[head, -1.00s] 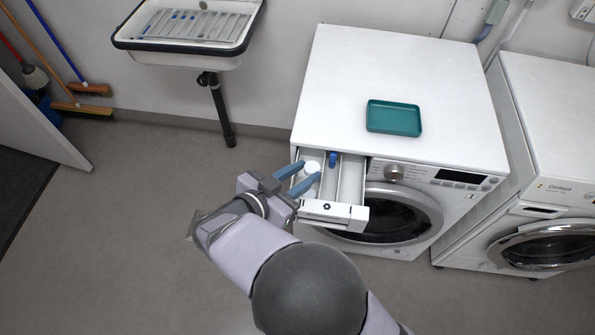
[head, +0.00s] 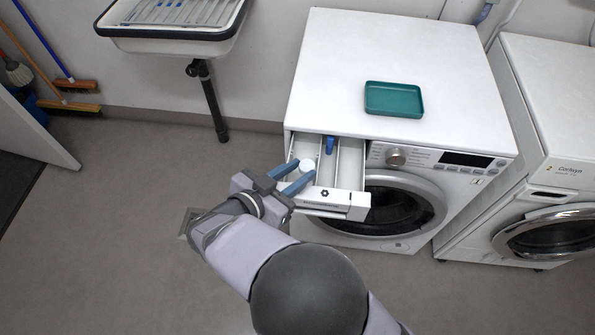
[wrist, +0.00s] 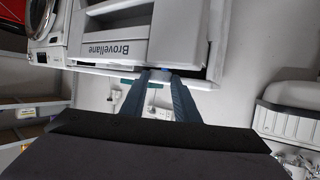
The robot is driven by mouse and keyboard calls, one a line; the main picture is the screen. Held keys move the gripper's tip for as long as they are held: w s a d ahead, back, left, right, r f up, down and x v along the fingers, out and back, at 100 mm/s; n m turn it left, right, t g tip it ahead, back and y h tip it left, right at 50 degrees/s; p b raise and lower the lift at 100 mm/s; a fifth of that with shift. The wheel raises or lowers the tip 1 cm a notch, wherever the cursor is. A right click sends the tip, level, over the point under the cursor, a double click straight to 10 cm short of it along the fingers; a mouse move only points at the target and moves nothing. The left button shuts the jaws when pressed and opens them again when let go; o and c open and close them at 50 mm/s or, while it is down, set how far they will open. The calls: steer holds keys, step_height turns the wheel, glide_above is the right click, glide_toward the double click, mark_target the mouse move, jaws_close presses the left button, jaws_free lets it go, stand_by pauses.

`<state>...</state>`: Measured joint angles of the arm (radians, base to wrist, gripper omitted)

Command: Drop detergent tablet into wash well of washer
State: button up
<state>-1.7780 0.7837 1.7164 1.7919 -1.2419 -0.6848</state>
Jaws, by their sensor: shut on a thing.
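The washer (head: 400,60) has its detergent drawer (head: 330,203) pulled out at the upper left of its front. The drawer has long compartments side by side, with a blue part (head: 330,144) at the back of the middle one. My gripper (head: 303,171) is over the left compartment, its blue fingers shut on a small white round tablet (head: 306,165). The tablet looks held above the drawer floor; its exact height is hard to tell. In the wrist view, the fingers (wrist: 155,77) point at the drawer, and the tablet cannot be made out clearly.
A teal tray (head: 394,99) lies on the washer top. A second machine (head: 560,110) stands to the right. A sink (head: 170,38) hangs on the wall at the left, with brooms beyond it. The floor left of the washer is mostly clear.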

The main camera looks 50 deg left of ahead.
steer(key=o, duration=1.1)
step_height(320, 180, up, 10)
stand_by(0.4)
